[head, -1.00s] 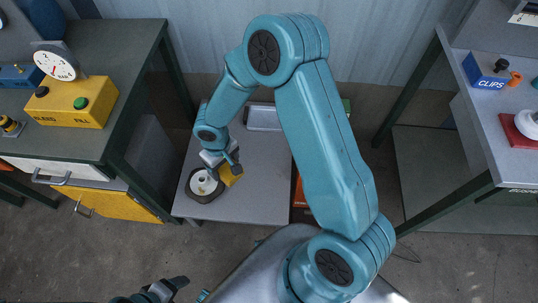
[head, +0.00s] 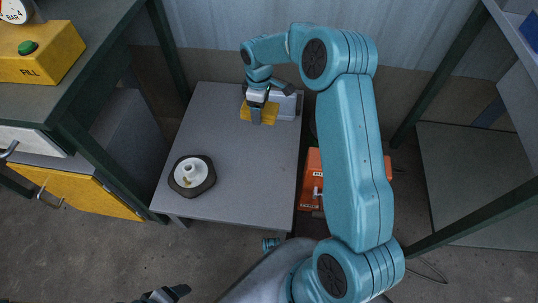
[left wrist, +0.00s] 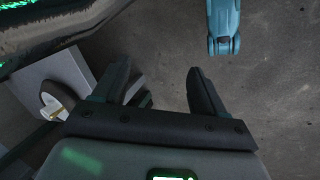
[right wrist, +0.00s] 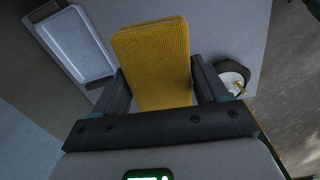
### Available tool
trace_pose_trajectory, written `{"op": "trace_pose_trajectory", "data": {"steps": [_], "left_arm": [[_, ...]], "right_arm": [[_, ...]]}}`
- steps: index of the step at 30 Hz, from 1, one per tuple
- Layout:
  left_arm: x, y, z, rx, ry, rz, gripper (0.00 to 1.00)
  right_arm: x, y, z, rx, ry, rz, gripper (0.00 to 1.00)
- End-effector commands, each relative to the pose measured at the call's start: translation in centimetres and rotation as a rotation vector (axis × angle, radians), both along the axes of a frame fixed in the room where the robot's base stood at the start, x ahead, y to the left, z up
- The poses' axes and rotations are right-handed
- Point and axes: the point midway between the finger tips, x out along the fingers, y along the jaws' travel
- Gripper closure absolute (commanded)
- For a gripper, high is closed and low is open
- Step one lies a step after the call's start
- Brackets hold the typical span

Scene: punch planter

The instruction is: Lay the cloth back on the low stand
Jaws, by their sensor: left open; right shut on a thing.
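The yellow cloth (head: 262,112) is a folded waffle-weave pad. It also fills the middle of the right wrist view (right wrist: 155,60), between the fingers. My right gripper (head: 264,100) is shut on it over the far part of the low grey stand (head: 232,150). I cannot tell whether the cloth touches the stand top. My left gripper (left wrist: 160,85) is open and empty over the floor, away from the stand; its tip shows at the bottom of the head view (head: 172,293).
A dark round base with a white hub (head: 192,176) sits on the stand's near left. A pale tray (head: 283,103) lies at the stand's far right, close to the cloth. An orange box (head: 310,180) is on the floor right of the stand. The stand's middle is clear.

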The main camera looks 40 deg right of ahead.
Motion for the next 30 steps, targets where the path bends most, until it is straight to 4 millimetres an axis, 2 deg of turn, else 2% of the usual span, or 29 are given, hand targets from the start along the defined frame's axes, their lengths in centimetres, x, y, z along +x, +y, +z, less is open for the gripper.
{"op": "trace_pose_trajectory", "data": {"steps": [1,3,10,12,14,24,27,30], "left_arm": [[0.0,0.0,-2.0,0.000,0.000,0.000,0.29],[0.0,0.0,-2.9,0.000,0.000,0.000,0.29],[0.0,0.0,-4.3,0.000,0.000,0.000,0.29],[0.1,0.0,-4.7,0.000,-0.002,0.002,0.29],[0.1,0.1,-5.1,0.001,-0.003,0.004,0.29],[0.8,0.8,-8.3,0.006,-0.014,0.032,0.29],[1.0,0.9,-8.8,0.007,-0.017,0.037,0.29],[1.1,1.0,-9.1,0.008,-0.019,0.041,0.29]], "right_arm": [[0.1,-1.0,-1.5,-0.002,-0.003,0.019,0.55],[0.1,-2.0,-1.9,-0.001,-0.003,0.053,0.55],[0.1,-3.9,-2.4,0.000,-0.001,0.118,0.55],[0.1,-4.0,-3.2,0.001,0.001,0.123,0.55],[0.0,-4.1,-4.5,0.001,0.003,0.125,0.55],[0.0,-4.0,-14.5,0.001,0.003,0.123,0.55],[0.0,-4.0,-16.5,0.000,0.002,0.123,0.55],[0.1,-4.0,-17.6,0.000,0.000,0.123,0.55]]}}
